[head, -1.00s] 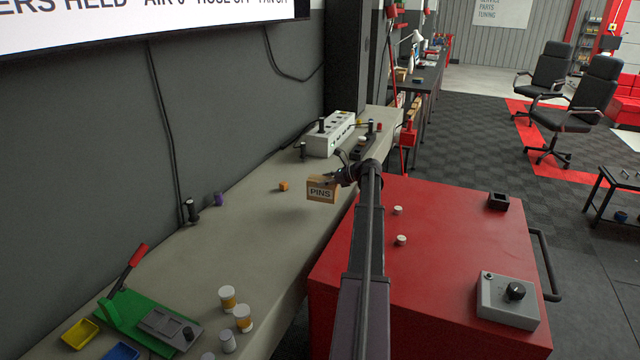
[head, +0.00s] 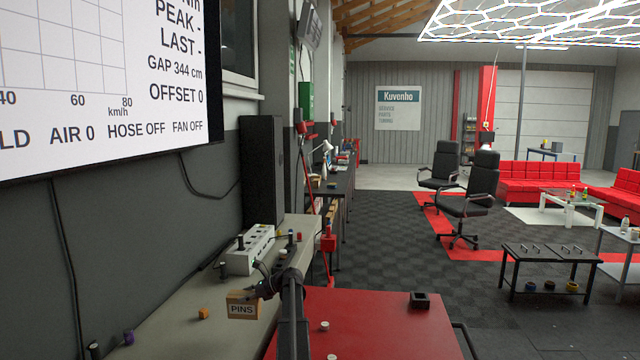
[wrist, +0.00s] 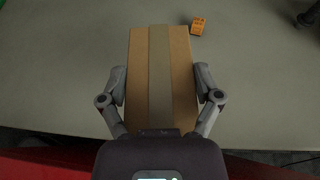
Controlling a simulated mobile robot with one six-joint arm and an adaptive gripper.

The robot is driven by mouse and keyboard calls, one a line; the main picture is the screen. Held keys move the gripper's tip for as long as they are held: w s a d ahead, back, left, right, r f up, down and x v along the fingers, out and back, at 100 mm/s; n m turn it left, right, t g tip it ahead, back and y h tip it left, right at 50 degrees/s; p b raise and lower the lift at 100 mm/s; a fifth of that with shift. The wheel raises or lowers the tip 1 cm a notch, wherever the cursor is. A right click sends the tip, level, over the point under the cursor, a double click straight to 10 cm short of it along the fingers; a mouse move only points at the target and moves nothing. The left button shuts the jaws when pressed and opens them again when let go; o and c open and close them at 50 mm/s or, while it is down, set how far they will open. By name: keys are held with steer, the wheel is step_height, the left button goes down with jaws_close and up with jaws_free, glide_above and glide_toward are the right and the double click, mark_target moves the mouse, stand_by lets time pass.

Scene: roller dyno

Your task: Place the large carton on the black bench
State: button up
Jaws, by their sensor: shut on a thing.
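The carton (head: 243,308), a brown box marked PINS, is held in my gripper (head: 265,291) over the grey worktop. In the wrist view the carton (wrist: 183,80) has a tape strip along its middle, and my gripper's fingers (wrist: 160,92) press on its two long sides. I cannot tell how far it is above the worktop. A low black bench (head: 548,252) with handles on top and a lower shelf stands at the right, away from my gripper. A long dark bench (head: 337,183) with things on it runs along the far left wall.
The grey worktop (head: 170,318) carries an orange block (head: 203,314), a purple piece (head: 128,337) and a white switch box (head: 248,250). A red cabinet top (head: 375,325) lies right of my arm. Open dark floor (head: 420,260) separates it from black chairs (head: 475,195).

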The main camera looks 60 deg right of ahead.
step_height(320, 180, up, 15)
steer(key=p, duration=1.3)
steer(key=shift+p, duration=0.4)
